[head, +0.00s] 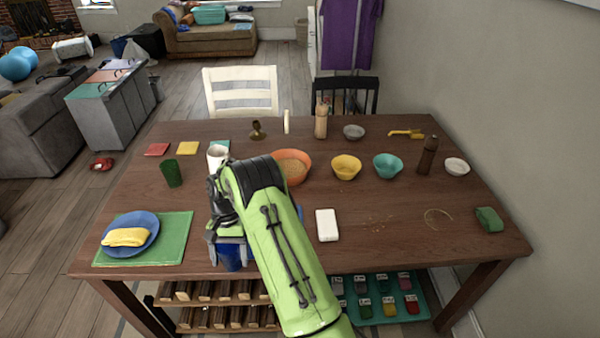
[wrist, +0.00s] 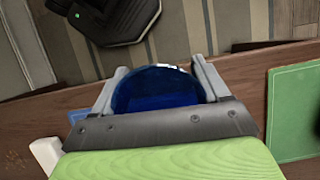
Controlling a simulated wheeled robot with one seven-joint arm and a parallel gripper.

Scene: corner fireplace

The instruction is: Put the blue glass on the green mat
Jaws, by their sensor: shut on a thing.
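My gripper (head: 230,240) is at the front edge of the table, right of the green mat. It is shut on the blue glass (head: 231,258), which shows below the gripper in the head view. In the wrist view the gripper (wrist: 160,72) has one finger on each side of the blue glass (wrist: 153,95). The green mat (head: 172,252) lies at the table's front left with a blue plate (head: 148,222) and a folded yellow cloth (head: 125,237) on it. Part of the mat (wrist: 297,112) shows at the right of the wrist view. My arm hides part of the glass.
The mat's right strip and front strip are bare. A dark green glass (head: 172,173) stands behind the mat. A white box (head: 327,225) lies right of my arm. An orange bowl (head: 293,166) and a yellow bowl (head: 346,167) stand farther back on the wooden table (head: 390,250).

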